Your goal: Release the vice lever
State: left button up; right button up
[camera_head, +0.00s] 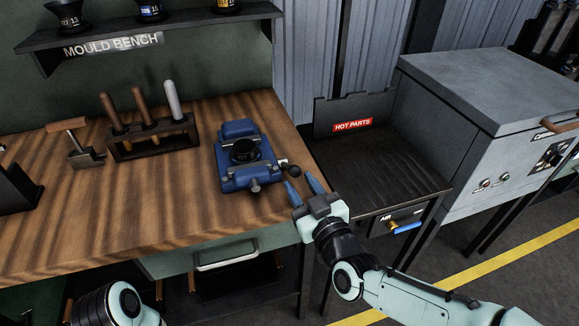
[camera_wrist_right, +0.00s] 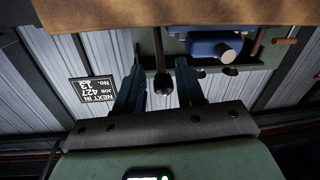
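The blue vice (camera_head: 237,178) sits on the wooden bench near its right end, with a round black part on top. Its lever, ending in a dark ball knob (camera_head: 295,171), sticks out from the right side. My right gripper (camera_head: 302,183) is open and empty just in front of the knob, off the bench's right edge. In the right wrist view the lever knob (camera_wrist_right: 162,83) shows between the two spread fingers (camera_wrist_right: 160,88), with gaps on both sides; contact is not visible. The vice (camera_wrist_right: 212,46) also shows there, upside down. My left gripper is out of view.
A wooden-handled tool (camera_head: 83,150) stands further left. Right of the bench is a dark hot-parts tray (camera_head: 385,165), then a grey cabinet (camera_head: 480,85). The bench's front middle is clear.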

aim_at(288, 167)
jog(key=x, duration=0.6)
jog(key=shift+w+a, duration=0.1)
jog(key=shift+w, duration=0.15)
grip_shut()
